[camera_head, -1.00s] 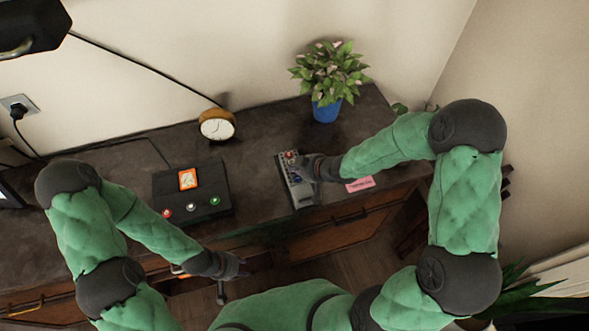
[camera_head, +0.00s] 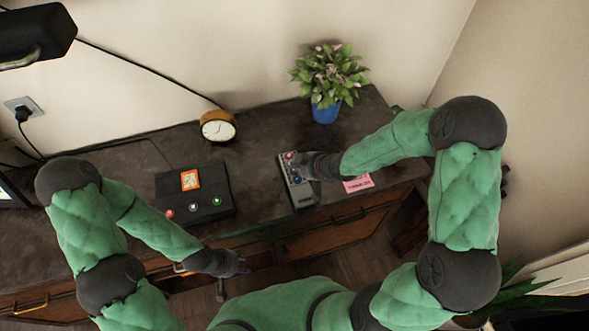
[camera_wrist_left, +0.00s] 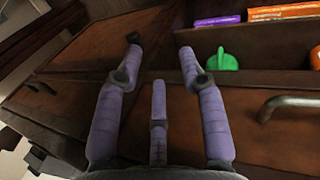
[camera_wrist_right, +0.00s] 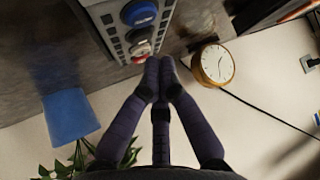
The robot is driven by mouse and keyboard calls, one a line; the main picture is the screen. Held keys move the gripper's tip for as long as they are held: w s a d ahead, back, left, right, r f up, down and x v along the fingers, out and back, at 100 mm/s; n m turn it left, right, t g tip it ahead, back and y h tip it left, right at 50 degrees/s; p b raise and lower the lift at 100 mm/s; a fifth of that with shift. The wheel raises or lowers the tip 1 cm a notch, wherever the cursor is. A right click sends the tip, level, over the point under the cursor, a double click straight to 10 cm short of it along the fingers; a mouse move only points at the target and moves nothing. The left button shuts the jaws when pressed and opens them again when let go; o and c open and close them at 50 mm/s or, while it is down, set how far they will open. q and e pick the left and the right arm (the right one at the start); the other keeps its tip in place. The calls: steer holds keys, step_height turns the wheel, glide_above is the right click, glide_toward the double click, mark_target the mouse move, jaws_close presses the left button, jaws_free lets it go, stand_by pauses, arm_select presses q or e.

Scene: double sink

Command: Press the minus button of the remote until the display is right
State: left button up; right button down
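The grey remote (camera_head: 299,196) lies on the dark desk, with a red button and blue buttons on its face. The right wrist view shows the remote (camera_wrist_right: 108,22) close up, with a large blue button (camera_wrist_right: 138,12) and a red button (camera_wrist_right: 140,48). My right gripper (camera_head: 312,166) is over the remote's right side. In its wrist view the fingertips (camera_wrist_right: 158,68) are together and empty, close to the red button; contact cannot be told. A black box (camera_head: 222,184) carries an orange-framed display (camera_head: 190,180). My left gripper (camera_head: 240,264) is open and empty in front of the desk.
A brown clock (camera_head: 217,127) and a plant in a blue pot (camera_head: 326,112) stand at the back. A pink note (camera_head: 358,184) lies right of the remote. The black box has red, white and green buttons. Drawers (camera_wrist_left: 90,40) lie below the left gripper.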

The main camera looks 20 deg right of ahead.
mark_target(296, 173)
steer(key=shift+r+p, duration=2.05)
steer(key=shift+r, duration=0.3)
steer(key=shift+f, duration=0.1)
